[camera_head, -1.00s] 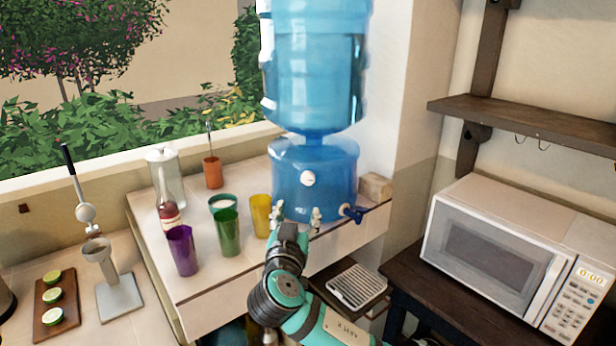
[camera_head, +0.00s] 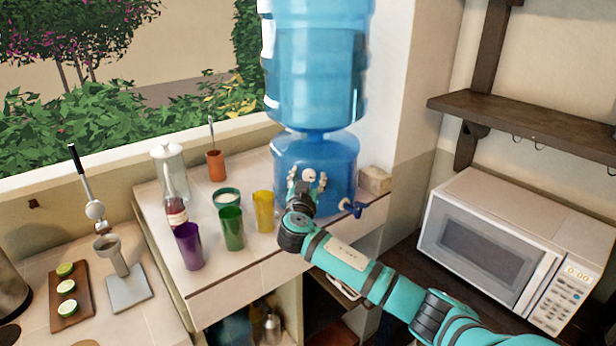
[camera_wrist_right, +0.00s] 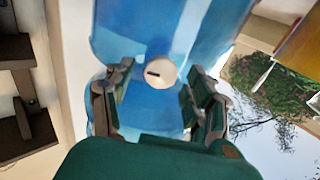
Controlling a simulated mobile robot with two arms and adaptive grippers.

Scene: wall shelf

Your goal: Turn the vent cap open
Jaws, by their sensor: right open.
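The vent cap (camera_head: 309,174) is a small round white knob on the front of the blue water dispenser base (camera_head: 335,165). In the right wrist view the vent cap (camera_wrist_right: 160,72) shows a short dark slot, roughly level. My right gripper (camera_head: 307,180) is open in front of the dispenser, with its fingertips on either side of the cap in the picture. In the right wrist view the cap appears between and slightly beyond the open fingers (camera_wrist_right: 155,85); I see no contact. My left gripper is not in view.
A dark blue tap (camera_head: 351,208) sticks out at the dispenser's lower right. Yellow (camera_head: 264,211), green (camera_head: 231,228) and purple (camera_head: 189,246) cups stand to the left on the tiled counter. A microwave (camera_head: 505,245) stands at the right.

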